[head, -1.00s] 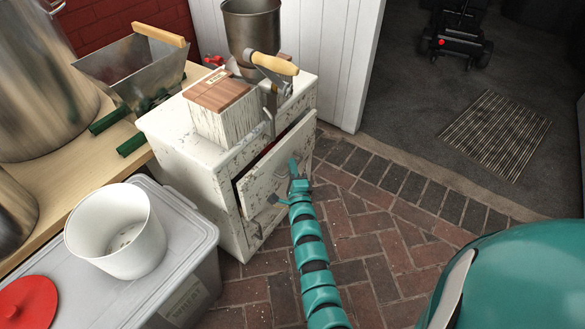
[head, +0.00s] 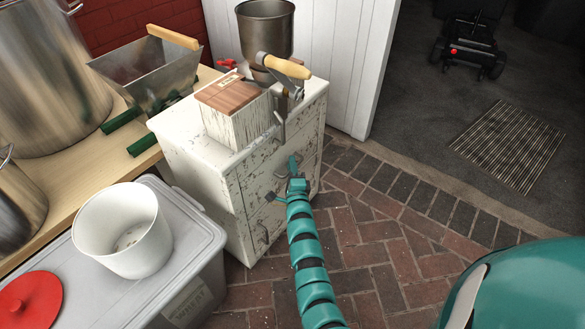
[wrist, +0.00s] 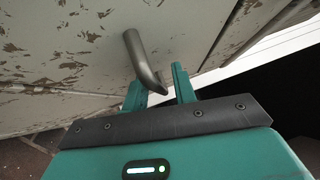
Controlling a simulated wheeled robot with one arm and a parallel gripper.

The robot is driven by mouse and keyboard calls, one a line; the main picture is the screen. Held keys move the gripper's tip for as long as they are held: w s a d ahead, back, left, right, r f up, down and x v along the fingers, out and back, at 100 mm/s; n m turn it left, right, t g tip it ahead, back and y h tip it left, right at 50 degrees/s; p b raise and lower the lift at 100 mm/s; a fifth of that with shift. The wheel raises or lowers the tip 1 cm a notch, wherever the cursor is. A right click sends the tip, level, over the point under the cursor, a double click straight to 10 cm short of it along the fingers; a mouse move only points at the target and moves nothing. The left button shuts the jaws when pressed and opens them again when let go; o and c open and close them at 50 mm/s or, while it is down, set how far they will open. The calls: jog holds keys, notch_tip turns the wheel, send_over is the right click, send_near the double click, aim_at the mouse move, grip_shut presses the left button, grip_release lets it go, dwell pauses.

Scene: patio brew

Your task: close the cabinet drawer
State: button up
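The cabinet (head: 190,178) is white with chipped paint and stands in the middle of the head view. Its upper drawer (head: 258,178) looks flush, or nearly flush, with the cabinet front; my arm covers part of it. My teal gripper (head: 293,177) is at the drawer front. In the wrist view, my gripper's two fingers (wrist: 160,88) are apart, with the lower end of the curved metal handle (wrist: 134,48) between or just in front of them. I cannot tell whether they touch it.
A grain mill (head: 265,30) and a wood-topped block (head: 232,112) sit on the cabinet. On the left are a wooden counter (head: 84,173) and a grey bin (head: 180,215) bearing a white bucket (head: 122,228). Brick floor (head: 385,250) to the right is clear.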

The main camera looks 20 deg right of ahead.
jog(key=shift+f, duration=0.15)
jog(key=s+a+f+p, duration=0.2)
jog(key=s+p, duration=0.4)
jog(key=s, duration=1.1)
jog(key=shift+a, duration=0.1)
